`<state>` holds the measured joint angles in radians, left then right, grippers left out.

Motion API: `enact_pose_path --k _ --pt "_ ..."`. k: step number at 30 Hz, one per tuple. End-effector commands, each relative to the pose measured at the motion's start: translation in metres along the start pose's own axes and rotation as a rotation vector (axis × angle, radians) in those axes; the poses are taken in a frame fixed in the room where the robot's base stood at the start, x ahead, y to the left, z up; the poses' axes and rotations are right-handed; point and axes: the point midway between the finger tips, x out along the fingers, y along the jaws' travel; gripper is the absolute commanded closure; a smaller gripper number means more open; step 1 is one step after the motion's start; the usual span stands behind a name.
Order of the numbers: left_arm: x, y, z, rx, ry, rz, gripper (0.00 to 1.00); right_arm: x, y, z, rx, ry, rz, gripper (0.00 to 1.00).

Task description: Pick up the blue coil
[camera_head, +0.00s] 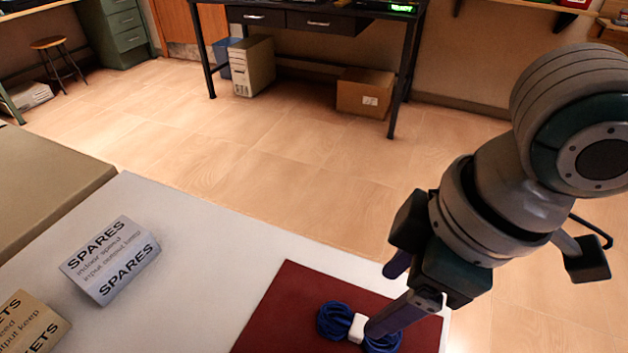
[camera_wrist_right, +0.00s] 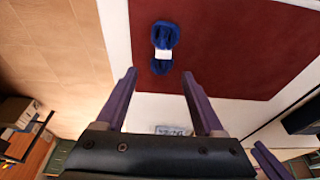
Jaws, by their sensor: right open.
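The blue coil (camera_head: 332,322) is a bundle of blue cable with a white band (camera_head: 357,327) around its middle. It lies on the dark red mat (camera_head: 290,300) on the pale table. My right gripper (camera_head: 385,297) is open and empty. In the head view one finger covers part of the coil's right side. In the right wrist view the coil (camera_wrist_right: 165,36) lies beyond the fingertips of the right gripper (camera_wrist_right: 159,75), not between them. I cannot tell the exact height of the fingers above it.
A white SPARES sign (camera_head: 110,260) stands on the pale table (camera_head: 190,235), with a tan sign (camera_head: 28,325) at the lower left. The table's far edge borders open floor (camera_head: 270,165). A workbench, a computer tower (camera_head: 252,66) and a cardboard box (camera_head: 365,92) are farther back.

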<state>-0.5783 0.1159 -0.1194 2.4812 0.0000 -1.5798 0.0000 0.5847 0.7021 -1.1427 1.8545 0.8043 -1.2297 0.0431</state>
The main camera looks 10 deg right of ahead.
Motion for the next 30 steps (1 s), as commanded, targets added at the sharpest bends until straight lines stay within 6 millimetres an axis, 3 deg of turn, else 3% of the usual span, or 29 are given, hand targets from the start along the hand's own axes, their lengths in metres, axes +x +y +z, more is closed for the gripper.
enact_pose_path --k 3,8,16,26,30 --pt "0.008 0.001 0.005 0.001 -0.008 0.002 0.5 0.021 -0.001 0.001 0.0 -0.001 -0.001 0.3" --pt "0.01 0.001 0.006 0.003 -0.009 0.001 0.5 0.034 -0.001 0.001 -0.002 0.0 -0.001 0.3" --pt "0.021 0.0 0.01 0.008 -0.009 -0.003 0.5 0.075 -0.004 0.003 -0.001 0.001 0.0 0.3" --pt "0.021 -0.001 0.009 0.008 -0.006 -0.005 0.5 0.081 -0.004 0.002 -0.003 0.002 0.001 0.31" --pt "0.021 -0.001 0.008 0.007 -0.005 -0.005 0.5 0.08 -0.004 0.002 -0.003 0.002 0.001 0.47"
